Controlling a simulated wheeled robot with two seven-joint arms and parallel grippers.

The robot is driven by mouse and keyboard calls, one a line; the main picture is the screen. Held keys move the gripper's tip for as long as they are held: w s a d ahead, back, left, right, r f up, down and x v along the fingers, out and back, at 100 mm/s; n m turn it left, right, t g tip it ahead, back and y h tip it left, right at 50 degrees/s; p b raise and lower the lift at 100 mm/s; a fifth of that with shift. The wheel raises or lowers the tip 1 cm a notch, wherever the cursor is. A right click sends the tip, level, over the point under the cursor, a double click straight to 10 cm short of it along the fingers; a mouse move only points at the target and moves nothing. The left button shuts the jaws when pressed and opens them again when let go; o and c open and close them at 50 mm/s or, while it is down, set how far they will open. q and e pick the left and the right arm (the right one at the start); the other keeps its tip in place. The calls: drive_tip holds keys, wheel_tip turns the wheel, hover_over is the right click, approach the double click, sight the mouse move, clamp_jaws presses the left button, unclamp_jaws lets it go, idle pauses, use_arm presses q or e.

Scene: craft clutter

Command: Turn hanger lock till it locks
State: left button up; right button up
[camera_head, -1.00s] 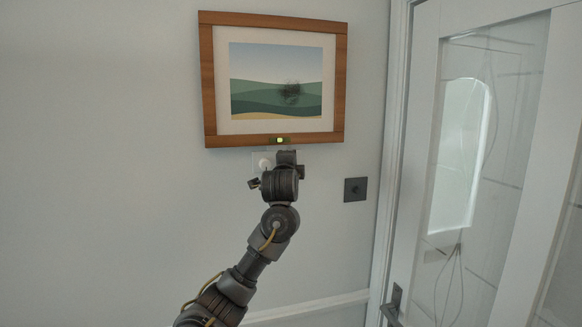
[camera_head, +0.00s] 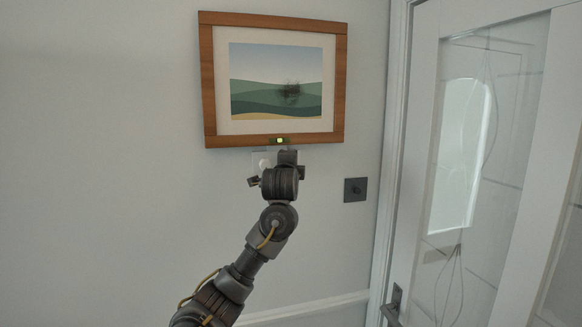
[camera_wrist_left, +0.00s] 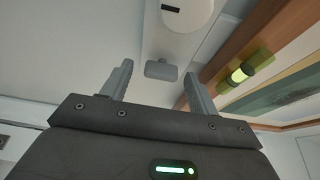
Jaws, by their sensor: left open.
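A white wall plate (camera_head: 260,160) with a round knob shows just under the picture frame in the head view, partly hidden by my left arm. In the left wrist view a round white disc (camera_wrist_left: 186,14) with a dark slot sits at the top. A small grey tab (camera_wrist_left: 162,70), which looks like the lock's handle, stands below it. My left gripper (camera_wrist_left: 157,72) is open, with one finger on each side of the grey tab in the picture; I cannot tell whether they touch it. In the head view the gripper (camera_head: 287,157) is mostly hidden behind its wrist.
The wooden picture frame (camera_head: 272,140) hangs close above the gripper, with a green level vial (camera_head: 280,141) on its lower edge. A dark wall plate (camera_head: 355,189) is at right. A glazed door (camera_head: 425,130) stands further right. The wall at left is bare.

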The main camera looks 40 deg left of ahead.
use_arm(q)
drive_tip(key=b+v, duration=0.7)
drive_tip(key=v, duration=0.3)
drive_tip(key=shift+s+d, duration=0.15)
drive_tip(key=shift+s, duration=0.2)
idle(0.3)
